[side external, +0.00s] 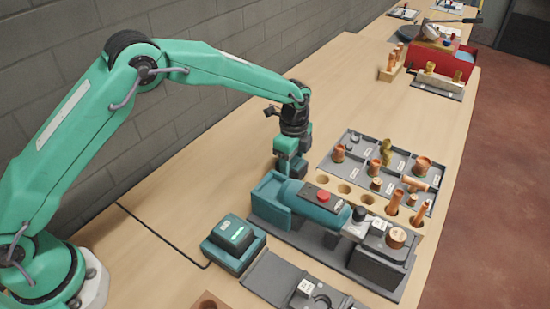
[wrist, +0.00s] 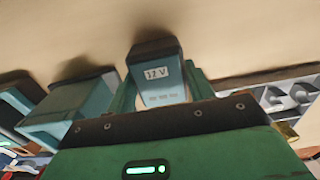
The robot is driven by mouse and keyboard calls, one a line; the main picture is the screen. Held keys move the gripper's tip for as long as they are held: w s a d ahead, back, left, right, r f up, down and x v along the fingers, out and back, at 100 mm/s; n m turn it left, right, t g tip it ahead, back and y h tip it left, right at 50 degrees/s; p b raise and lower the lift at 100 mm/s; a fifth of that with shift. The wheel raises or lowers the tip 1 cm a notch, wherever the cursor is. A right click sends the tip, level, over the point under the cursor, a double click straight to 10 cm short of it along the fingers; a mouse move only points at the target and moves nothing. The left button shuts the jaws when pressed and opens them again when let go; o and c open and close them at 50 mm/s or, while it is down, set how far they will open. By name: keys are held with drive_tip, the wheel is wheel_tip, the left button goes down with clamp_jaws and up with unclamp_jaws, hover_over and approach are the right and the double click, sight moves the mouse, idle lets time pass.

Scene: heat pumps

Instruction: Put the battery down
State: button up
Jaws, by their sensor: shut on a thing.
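My gripper (side external: 290,152) is shut on a battery in the side view, just behind the left end of the teal power tool (side external: 312,202) and its cradle. In the wrist view the battery (wrist: 157,88) sits between my fingers. It is a teal block with a dark end and a "12 V" label. Its underside and any contact with the table are hidden. A charger (side external: 250,262) with a teal block in it stands to the lower left on the table.
A grey divided tray (side external: 330,160) with copper fittings lies to the right, beside a wooden strip with round holes. A grey fixture (side external: 268,276) lies in front. A dark cable (side external: 160,235) runs to the charger. Bare table lies behind my gripper.

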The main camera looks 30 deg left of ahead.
sight(292, 161)
drive_tip(key=shift+f, duration=0.15)
drive_tip(key=o, duration=1.2)
wheel_tip(292, 161, up, 12)
idle(0.8)
